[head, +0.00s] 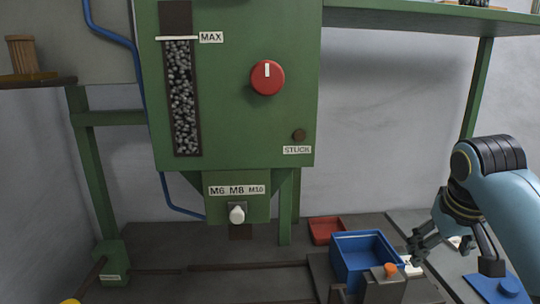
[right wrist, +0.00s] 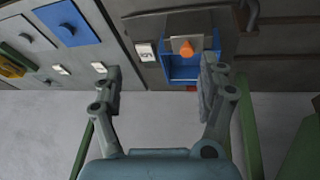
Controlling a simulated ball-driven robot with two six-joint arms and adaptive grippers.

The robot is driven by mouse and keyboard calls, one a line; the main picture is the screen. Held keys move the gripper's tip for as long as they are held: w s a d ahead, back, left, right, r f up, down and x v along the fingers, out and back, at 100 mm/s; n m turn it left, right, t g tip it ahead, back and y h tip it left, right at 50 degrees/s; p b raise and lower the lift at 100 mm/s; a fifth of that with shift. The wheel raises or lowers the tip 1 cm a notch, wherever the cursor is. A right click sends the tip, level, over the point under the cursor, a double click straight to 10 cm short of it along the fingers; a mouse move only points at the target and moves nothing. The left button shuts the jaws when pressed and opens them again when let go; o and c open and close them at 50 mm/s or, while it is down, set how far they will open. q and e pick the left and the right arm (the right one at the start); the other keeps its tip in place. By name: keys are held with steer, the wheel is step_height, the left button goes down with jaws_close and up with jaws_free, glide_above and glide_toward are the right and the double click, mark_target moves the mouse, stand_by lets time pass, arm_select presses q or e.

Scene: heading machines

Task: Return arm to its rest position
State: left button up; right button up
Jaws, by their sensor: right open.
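My right gripper (head: 418,246) is at the right of the head view, at the end of my blue arm, beside the right side of the blue bin (head: 366,247). In the right wrist view the gripper (right wrist: 161,76) has its two fingers spread wide, with nothing held between them. Beyond the fingers, that view shows the blue bin (right wrist: 182,67) and an orange knob (right wrist: 182,47) in front of it. I cannot tell whether a finger touches anything. My left gripper is in neither view.
A green machine (head: 235,110) with a red dial (head: 267,77) and a level window (head: 183,98) of grey pieces stands at centre. A red tray (head: 325,230) lies behind the blue bin. Blue plates (head: 497,289) lie at right. A green shelf (head: 430,14) crosses the upper right.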

steer(key=s+a+f+n+y, duration=0.1)
steer(key=s+a+f, duration=0.1)
steer(key=s, duration=1.2)
steer(key=s+a+f+n, duration=0.1)
steer(key=s+a+f, duration=0.1)
steer(key=s, duration=1.2)
step_height(320, 180, down, 42)
steer(key=s+d+g+b, duration=0.2)
steer(key=s+d+b, duration=0.1)
steer(key=b, duration=1.1)
steer(key=s+f+b, duration=0.5)
steer(key=s+f, duration=0.3)
steer(key=f, duration=0.4)
steer(key=s+f+g+b, duration=0.1)
steer(key=s+f+b, duration=0.4)
steer(key=s+f, duration=0.4)
step_height(320, 180, down, 4)
steer(key=shift+s+d+r+m+b, duration=0.15)
steer(key=shift+s+d+m+b, duration=0.15)
steer(key=shift+m, duration=0.1)
